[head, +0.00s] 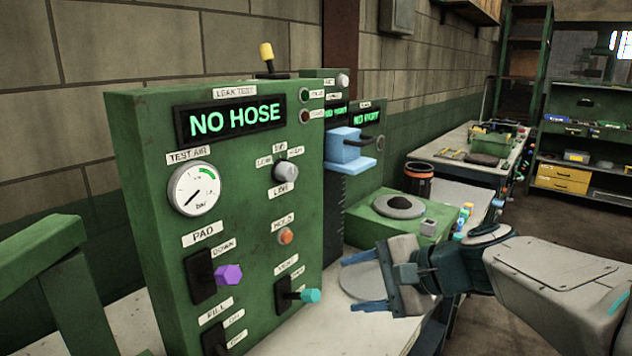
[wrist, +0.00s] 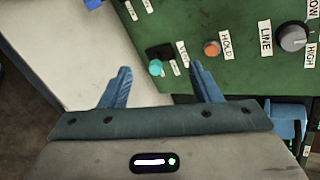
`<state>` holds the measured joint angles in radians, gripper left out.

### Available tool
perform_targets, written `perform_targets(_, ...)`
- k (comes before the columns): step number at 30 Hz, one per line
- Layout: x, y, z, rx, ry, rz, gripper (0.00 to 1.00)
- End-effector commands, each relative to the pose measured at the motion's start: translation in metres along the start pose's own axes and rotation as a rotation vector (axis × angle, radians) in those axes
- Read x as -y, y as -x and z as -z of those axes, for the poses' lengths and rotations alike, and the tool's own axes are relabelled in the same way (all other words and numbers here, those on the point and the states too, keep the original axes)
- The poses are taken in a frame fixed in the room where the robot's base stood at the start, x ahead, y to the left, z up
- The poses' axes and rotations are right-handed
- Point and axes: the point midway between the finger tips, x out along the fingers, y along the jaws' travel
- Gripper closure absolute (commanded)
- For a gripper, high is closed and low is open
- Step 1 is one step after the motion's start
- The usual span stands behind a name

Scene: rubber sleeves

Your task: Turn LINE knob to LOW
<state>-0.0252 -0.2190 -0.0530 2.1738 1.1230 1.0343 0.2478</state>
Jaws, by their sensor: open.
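The LINE knob (head: 286,171) is a grey round knob on the upper right of the green test panel (head: 135,150). A LOW label is at its upper left, a HIGH label at its upper right, and LINE below it. The knob also shows at the right edge of the wrist view (wrist: 291,37); I cannot read its pointer for certain. My gripper (head: 347,282) is open and empty, right of the panel and lower than the knob, not touching it. In the wrist view its blue fingers (wrist: 160,68) are spread, with the knob off to their right.
An orange HOLD button (head: 286,236), a teal VENT lever (head: 310,296) and a purple PAD lever (head: 229,276) stick out below the knob. The display (head: 232,119) reads NO HOSE. A blue-jawed fixture (head: 350,147) and a green box (head: 420,214) stand right of the panel.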

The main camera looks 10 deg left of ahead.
Motion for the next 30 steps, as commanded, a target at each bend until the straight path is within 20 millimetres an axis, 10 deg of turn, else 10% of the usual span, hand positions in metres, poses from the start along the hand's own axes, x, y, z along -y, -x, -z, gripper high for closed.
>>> perform_targets(10, 0.126, 0.009, 0.021, 0.19, -0.354, 0.44, 0.43)
perform_targets(19, 0.154, 0.006, 0.025, 0.232, -0.413, 0.521, 0.43)
perform_targets(30, 0.193, -0.057, 0.016, 0.232, -0.413, 0.517, 0.43)
